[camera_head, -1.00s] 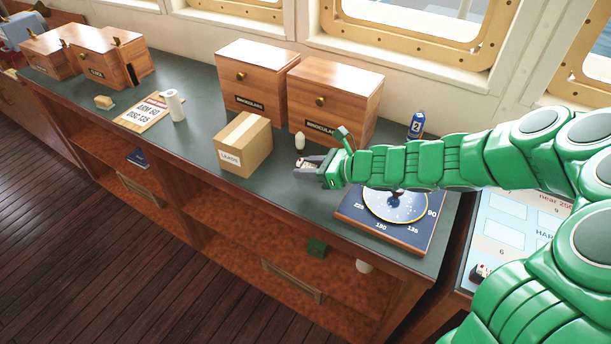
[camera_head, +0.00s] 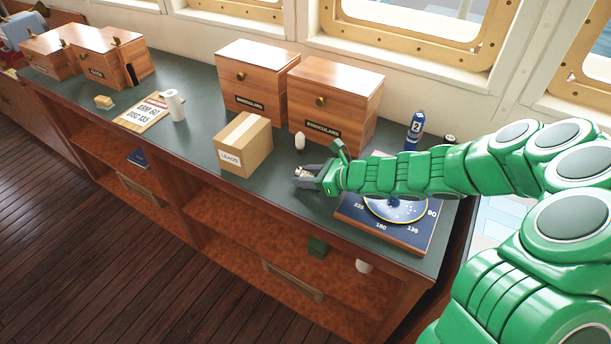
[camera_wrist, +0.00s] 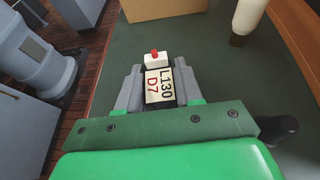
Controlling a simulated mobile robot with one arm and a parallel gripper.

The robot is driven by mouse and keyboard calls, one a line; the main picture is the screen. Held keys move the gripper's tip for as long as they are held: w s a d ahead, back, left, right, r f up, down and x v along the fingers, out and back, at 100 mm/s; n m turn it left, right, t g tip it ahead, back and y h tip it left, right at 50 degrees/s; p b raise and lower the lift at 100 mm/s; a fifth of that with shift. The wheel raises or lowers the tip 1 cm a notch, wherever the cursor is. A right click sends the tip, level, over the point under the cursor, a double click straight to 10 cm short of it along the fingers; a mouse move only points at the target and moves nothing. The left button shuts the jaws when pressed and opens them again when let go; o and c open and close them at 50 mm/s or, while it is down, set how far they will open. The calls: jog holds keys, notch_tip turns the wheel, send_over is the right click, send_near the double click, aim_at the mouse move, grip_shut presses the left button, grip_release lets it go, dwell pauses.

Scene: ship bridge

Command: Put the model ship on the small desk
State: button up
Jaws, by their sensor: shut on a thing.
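My gripper (camera_head: 306,176) is low over the green-topped counter, in front of the binocular boxes and just right of the cardboard box. It is shut on a small model ship, which also shows in the wrist view (camera_wrist: 157,62) between the two grey fingers. The ship has a white block with a red top at its far end and a pale label reading "L130 D7". In the head view the fingers hide most of it. I cannot tell if it touches the counter. I cannot pick out a separate small desk for certain.
The cardboard box (camera_head: 243,146) marked "LEADS" and a white egg-shaped thing (camera_head: 300,141) stand near my gripper. Binocular boxes (camera_head: 335,101) stand behind. A blue compass board (camera_head: 382,226) lies under my arm, with a blue can (camera_head: 415,131) beyond.

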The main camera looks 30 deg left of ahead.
jog(key=shift+f, duration=0.15)
jog(key=o, duration=1)
jog(key=shift+s+v, duration=0.2)
jog(key=shift+v, duration=1.75)
jog(key=shift+s+v, duration=0.15)
jog(key=shift+v, duration=1.8)
